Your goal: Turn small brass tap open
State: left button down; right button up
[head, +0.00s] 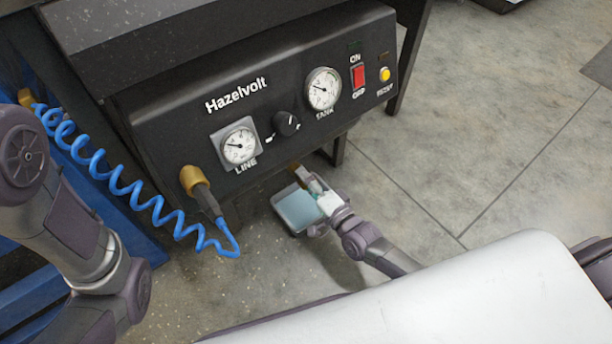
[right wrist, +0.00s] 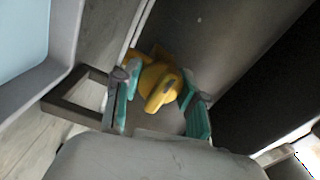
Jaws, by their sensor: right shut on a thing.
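The small brass tap (right wrist: 158,82) sits under the machine, against a dark grey surface in the right wrist view. Its yellow handle stands between the teal-padded fingers of my right gripper (right wrist: 158,112), which is shut on it. The handle's end points down toward the palm in that view. In the head view my right gripper (head: 310,182) reaches in below the machine's front panel, and only a bit of brass (head: 295,168) shows beside it. My left gripper is out of view; only my left arm shows at the left.
A grey tray (head: 287,231) with a pale blue inside stands on the floor below the tap. The black Hazelvolt panel (head: 330,122) with gauges, knob and red switch (head: 358,76) is above. A coiled blue hose (head: 125,187) hangs from a brass fitting (head: 190,178). Open floor lies right.

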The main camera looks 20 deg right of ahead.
dwell(0.4)
jog(key=o, duration=1.2)
jog(key=shift+c, duration=0.2)
jog(key=v, duration=1.2)
jog(key=shift+r, duration=0.1)
